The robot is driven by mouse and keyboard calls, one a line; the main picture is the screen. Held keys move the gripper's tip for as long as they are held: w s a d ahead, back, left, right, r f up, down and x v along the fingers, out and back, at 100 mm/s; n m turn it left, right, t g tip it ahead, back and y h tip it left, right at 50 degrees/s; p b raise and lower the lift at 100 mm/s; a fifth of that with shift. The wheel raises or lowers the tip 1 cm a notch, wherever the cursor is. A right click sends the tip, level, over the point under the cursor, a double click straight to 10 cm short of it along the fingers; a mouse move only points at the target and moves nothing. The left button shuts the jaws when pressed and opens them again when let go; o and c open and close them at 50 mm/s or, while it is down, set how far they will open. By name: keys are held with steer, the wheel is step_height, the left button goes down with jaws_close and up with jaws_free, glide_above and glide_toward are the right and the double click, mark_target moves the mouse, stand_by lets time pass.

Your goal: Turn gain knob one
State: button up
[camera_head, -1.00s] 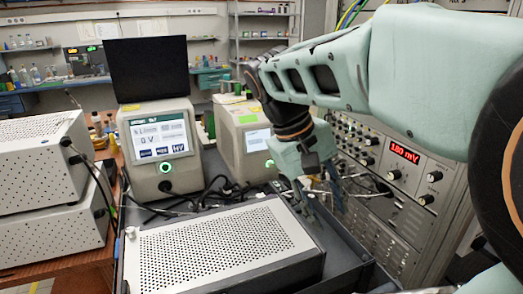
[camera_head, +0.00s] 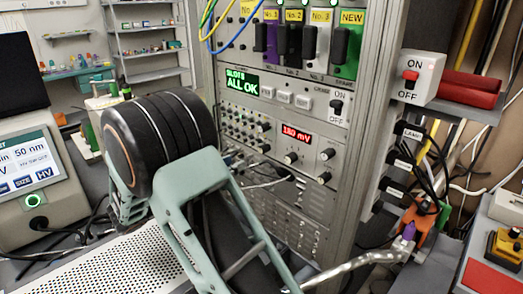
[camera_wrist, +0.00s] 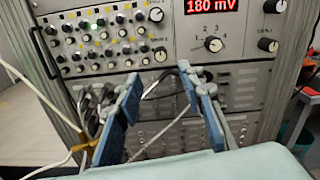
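The instrument rack panel (camera_head: 300,145) has a red "180 mV" display (camera_head: 296,133), which also shows in the wrist view (camera_wrist: 210,6). The lower right knob's label looks like "GAIN" but is too small to read surely. In the head view, the right knobs are one above the other (camera_head: 327,154). My gripper (camera_wrist: 158,82) is open and empty, below and left of these knobs, apart from them. My arm hides it in the head view.
Many small knobs (camera_wrist: 100,35) fill the panel's left part. Cables (camera_wrist: 165,90) loop in front of the lower panels. A perforated metal box (camera_head: 110,270) lies in front. An ON/OFF switch box (camera_head: 412,78) and a metal pipe (camera_head: 355,265) are at the right.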

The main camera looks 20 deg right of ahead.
mark_target(260, 150)
steer(key=x, duration=1)
steer(key=shift+d, duration=0.2)
jaws_close()
